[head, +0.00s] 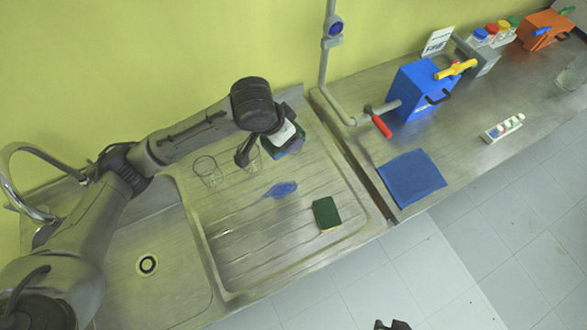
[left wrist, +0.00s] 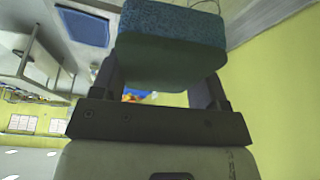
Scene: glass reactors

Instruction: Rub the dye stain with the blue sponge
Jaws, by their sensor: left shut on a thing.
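The dye stain (head: 281,189) is a blue patch on the ribbed steel drainboard. My left gripper (head: 277,137) is above the back of the drainboard, up and behind the stain. It is shut on the blue sponge (left wrist: 170,45), which fills the space between the fingers in the left wrist view. In the head view the sponge (head: 293,147) is partly hidden by the gripper and is apart from the stain. A dark tip at the bottom edge of the head view looks like my right gripper (head: 392,325); its fingers cannot be made out.
A green sponge (head: 326,214) lies to the right of the stain. Clear glasses (head: 207,170) stand left of my gripper. A blue cloth (head: 411,178), a blue box (head: 417,91) and a red-handled pipe (head: 381,125) are on the right counter. The drainboard front is clear.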

